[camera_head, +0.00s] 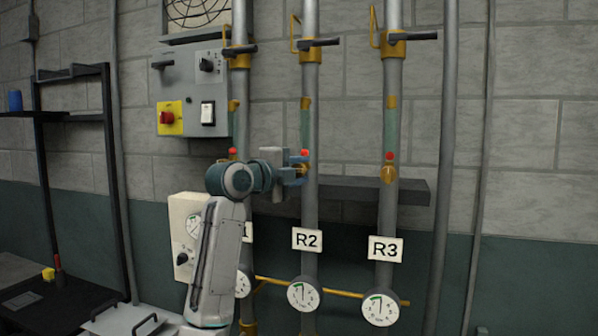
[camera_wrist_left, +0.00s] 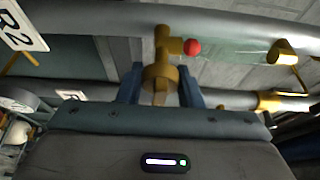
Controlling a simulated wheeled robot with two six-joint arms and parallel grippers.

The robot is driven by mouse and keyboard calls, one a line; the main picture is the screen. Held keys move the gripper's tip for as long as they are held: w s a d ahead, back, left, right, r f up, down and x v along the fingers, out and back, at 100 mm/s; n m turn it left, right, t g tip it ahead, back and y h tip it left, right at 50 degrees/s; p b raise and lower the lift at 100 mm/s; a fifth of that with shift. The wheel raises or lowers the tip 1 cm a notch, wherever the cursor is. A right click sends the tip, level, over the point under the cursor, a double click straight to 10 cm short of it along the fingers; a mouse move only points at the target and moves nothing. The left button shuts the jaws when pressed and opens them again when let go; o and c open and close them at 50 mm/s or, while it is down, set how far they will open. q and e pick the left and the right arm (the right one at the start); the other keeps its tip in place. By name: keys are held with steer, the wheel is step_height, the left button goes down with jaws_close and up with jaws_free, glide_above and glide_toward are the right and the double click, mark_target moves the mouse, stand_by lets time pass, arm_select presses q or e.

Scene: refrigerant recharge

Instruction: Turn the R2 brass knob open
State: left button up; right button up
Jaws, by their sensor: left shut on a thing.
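The R2 brass knob (camera_head: 304,171) sits on the middle grey pipe, above the R2 label (camera_head: 307,239) and just under a small red ball. My left gripper (camera_head: 297,170) reaches it from the left in the head view. In the left wrist view, the two blue fingers of my left gripper (camera_wrist_left: 160,76) stand on either side of the round brass knob (camera_wrist_left: 158,84), shut on it. The red ball (camera_wrist_left: 193,47) is beside the knob's stem there. The fingers partly cover the knob in the head view. My right gripper is out of view.
The R3 pipe with its own brass knob (camera_head: 388,174) stands to the right. A dark shelf (camera_head: 375,190) runs behind the pipes. The R2 gauge (camera_head: 304,294) is below the label.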

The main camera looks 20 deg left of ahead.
arm_select(q)
steer(key=shift+f, duration=0.15)
steer(key=o, duration=0.9)
steer(key=b+v, duration=0.5)
steer(key=v, duration=0.5)
steer(key=shift+s+a, duration=0.15)
steer(key=shift+s, duration=0.25)
